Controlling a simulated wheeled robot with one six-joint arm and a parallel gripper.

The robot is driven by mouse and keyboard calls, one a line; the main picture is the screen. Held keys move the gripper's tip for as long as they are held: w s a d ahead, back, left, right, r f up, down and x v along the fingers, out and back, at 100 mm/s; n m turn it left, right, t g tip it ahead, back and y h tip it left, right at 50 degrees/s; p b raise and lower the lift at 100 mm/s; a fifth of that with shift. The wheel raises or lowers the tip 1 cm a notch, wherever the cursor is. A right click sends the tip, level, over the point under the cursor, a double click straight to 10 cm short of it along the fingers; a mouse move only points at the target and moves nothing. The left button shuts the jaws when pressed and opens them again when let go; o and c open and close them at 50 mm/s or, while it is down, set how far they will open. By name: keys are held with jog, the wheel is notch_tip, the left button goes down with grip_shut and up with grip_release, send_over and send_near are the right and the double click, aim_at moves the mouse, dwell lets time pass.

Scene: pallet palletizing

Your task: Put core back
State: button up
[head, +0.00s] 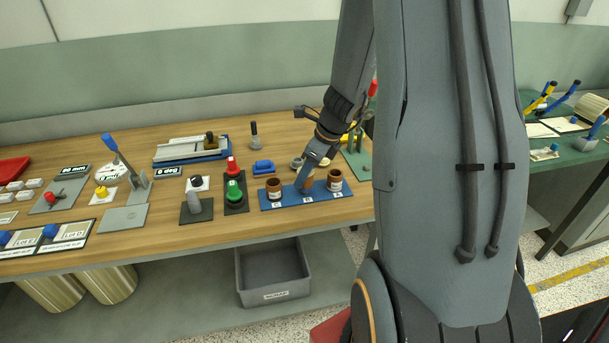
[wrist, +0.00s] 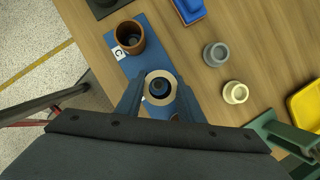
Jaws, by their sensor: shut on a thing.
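A blue rack (head: 270,203) near the table's front edge carries brown cup-like cylinders in a row, with small letter labels in front. The left cylinder (head: 274,188) and right cylinder (head: 335,180) stand upright. My gripper (head: 305,182) is shut on the middle brown cylinder (wrist: 149,77), one finger on each side. From above, this cylinder shows a thick tan rim and a dark hollow with a round bluish part inside. I cannot tell whether its base touches the rack.
A blue block (head: 263,167) and a box with red and green buttons (head: 235,190) are to the left. A grey bin (head: 272,270) sits below the table.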

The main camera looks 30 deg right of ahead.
jog(key=shift+f, duration=0.25)
jog(key=shift+f, duration=0.15)
jog(key=shift+f+b, duration=0.3)
jog(key=shift+b, duration=0.1)
jog(key=shift+f, duration=0.15)
jog(key=o, duration=1.1)
